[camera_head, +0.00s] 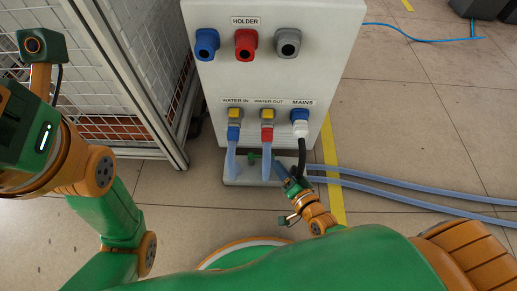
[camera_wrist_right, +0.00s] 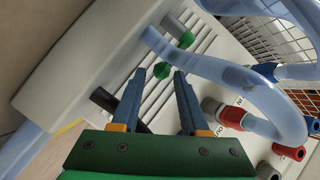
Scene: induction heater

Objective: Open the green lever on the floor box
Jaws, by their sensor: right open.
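The floor box (camera_head: 238,178) is a low, pale box at the foot of the white cabinet. A small green part, seemingly the lever (camera_head: 252,157), shows on it between two blue hoses. In the right wrist view, the ribbed box top (camera_wrist_right: 150,100) carries green pieces, one of them (camera_wrist_right: 162,70) at my fingertips, another (camera_wrist_right: 187,40) by a grey pipe end. My right gripper (camera_head: 276,166) reaches down over the box. Its two blue fingers (camera_wrist_right: 170,73) are open and hold nothing; contact with the green piece cannot be told. My left arm is at the left; its fingers are not visible.
The white cabinet (camera_head: 272,75) has several coloured sockets. Blue hoses (camera_head: 232,160) drop from WATER IN and WATER OUT, close to my right gripper. A black cable (camera_head: 301,155) hangs from MAINS. A wire-mesh cage (camera_head: 125,65) stands left; hoses run right across the floor.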

